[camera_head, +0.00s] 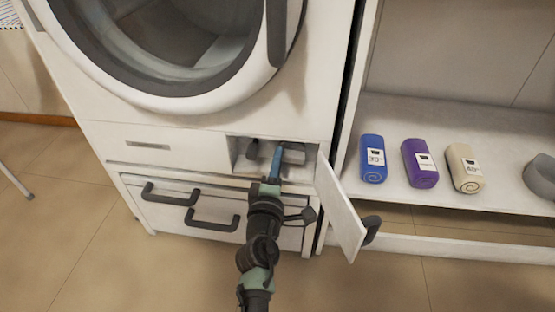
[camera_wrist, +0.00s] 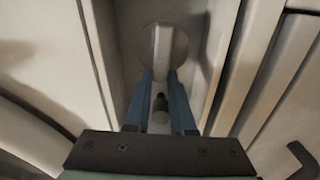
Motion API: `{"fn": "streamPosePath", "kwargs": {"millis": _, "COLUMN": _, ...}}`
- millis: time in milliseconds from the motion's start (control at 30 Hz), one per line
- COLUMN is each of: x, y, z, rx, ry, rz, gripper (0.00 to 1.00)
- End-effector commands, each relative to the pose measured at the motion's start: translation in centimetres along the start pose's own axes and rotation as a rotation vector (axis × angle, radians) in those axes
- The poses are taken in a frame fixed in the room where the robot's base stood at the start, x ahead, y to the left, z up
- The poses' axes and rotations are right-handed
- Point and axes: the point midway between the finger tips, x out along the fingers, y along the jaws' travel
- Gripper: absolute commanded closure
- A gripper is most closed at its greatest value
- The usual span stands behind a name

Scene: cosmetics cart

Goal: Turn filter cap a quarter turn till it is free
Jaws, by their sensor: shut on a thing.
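The filter cap is a round grey disc (camera_wrist: 163,42) inside the open compartment at the bottom of the white machine. In the head view the grey part beside my fingers (camera_head: 294,154) looks like part of it. My gripper (camera_wrist: 161,76), with blue fingers, reaches into the compartment from the front and also shows in the head view (camera_head: 277,158). The fingertips are at the lower part of the disc, close together, shut on the cap. The exact contact and the cap's grip are hard to make out between the fingers.
The compartment's small door (camera_head: 341,212) hangs open on the right, with a dark handle (camera_head: 371,229). A drawer with dark handles (camera_head: 213,219) lies below. Blue (camera_head: 373,158), purple (camera_head: 420,163) and cream (camera_head: 465,168) rolled towels lie on the right shelf (camera_head: 400,113).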

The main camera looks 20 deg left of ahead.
Motion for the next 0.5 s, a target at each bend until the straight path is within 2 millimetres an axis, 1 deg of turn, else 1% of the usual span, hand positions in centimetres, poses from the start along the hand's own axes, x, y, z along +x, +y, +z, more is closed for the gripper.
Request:
{"fn": "streamPosePath", "kwargs": {"millis": 200, "x": 0.01, "y": -0.12, "z": 0.04, "rx": -0.041, "ry": -0.001, "rz": 0.000, "gripper": 1.00}}
{"fn": "streamPosePath", "kwargs": {"millis": 500, "x": 0.01, "y": -0.13, "z": 0.04, "rx": -0.048, "ry": -0.001, "rz": 0.000, "gripper": 1.00}}
